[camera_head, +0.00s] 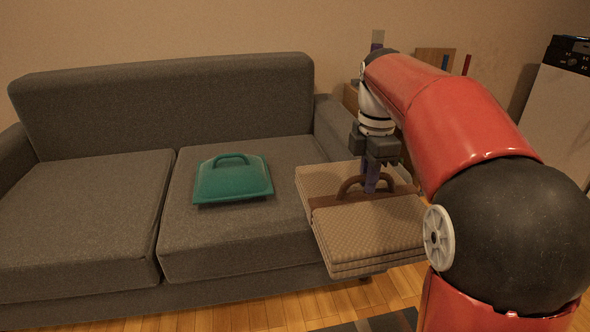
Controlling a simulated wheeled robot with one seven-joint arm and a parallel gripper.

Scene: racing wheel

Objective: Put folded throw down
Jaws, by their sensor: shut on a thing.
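The folded throw (370,234) is a beige checked bundle with a brown strap and handle. It hangs from my gripper (370,188) at the right front corner of the sofa. My gripper points down and is shut on the brown handle. The throw's left part overlaps the right seat cushion in the picture, and its right part is beyond the sofa front. I cannot tell whether it touches the cushion. My red and black arm hides part of the area to its right.
A grey sofa (90,215) fills the left and middle. A teal lidded object with a handle (232,182) lies on its right cushion. The left cushion is clear. Wooden floor (260,316) shows in front, with a dark rug (385,322). A white appliance (560,100) stands at far right.

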